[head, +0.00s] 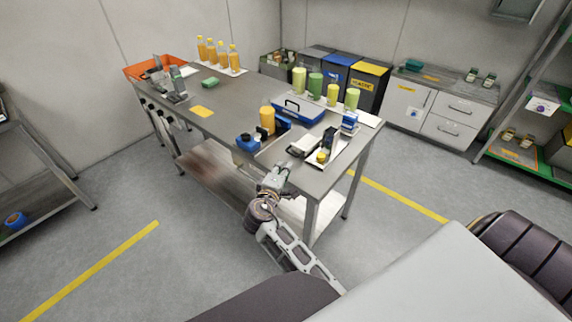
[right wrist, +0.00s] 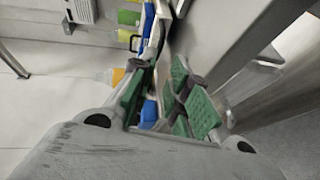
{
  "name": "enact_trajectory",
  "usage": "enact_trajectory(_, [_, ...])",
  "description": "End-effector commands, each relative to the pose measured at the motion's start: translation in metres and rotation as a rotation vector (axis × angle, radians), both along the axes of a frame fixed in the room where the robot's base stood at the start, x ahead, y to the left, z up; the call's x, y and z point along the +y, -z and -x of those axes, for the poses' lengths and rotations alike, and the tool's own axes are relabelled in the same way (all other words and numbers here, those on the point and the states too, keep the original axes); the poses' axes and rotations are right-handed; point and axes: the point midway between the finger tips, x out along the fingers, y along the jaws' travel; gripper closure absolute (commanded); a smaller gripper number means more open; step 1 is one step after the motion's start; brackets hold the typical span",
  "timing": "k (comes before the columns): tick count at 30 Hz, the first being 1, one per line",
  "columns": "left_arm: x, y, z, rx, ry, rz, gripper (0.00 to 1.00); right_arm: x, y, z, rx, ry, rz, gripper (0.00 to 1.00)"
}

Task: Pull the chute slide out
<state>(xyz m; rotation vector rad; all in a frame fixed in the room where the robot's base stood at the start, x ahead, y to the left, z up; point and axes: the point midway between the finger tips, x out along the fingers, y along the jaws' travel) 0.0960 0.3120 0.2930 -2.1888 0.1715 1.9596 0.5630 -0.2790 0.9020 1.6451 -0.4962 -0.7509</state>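My right gripper (head: 275,177) is at the front edge of the steel table (head: 222,92), near the blue-topped filler unit (head: 248,142). In the right wrist view its two green-padded fingers (right wrist: 162,100) stand apart, with a gap between them. Blue and white parts show beyond the gap; I see nothing clearly gripped. I cannot single out the chute slide with certainty; the gripper and arm cover part of the table's front edge. My left gripper is not in view.
Orange bottles (head: 222,55) stand at the far end. The floor left of the table is clear.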

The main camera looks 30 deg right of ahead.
Motion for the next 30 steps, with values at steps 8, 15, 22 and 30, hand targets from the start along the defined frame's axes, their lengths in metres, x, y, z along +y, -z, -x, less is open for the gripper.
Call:
enact_trajectory(8, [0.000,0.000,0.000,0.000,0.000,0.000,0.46,0.017,-0.005,0.018,0.000,0.001,0.000,0.82])
enact_trajectory(15, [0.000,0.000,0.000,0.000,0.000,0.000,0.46,0.020,-0.006,0.021,0.000,0.001,-0.001,0.82])
enact_trajectory(22, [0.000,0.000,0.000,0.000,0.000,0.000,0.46,0.020,-0.006,0.021,0.000,0.001,-0.001,0.82])
enact_trajectory(30, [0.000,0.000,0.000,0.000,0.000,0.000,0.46,0.020,-0.006,0.021,0.000,0.001,0.000,0.82])
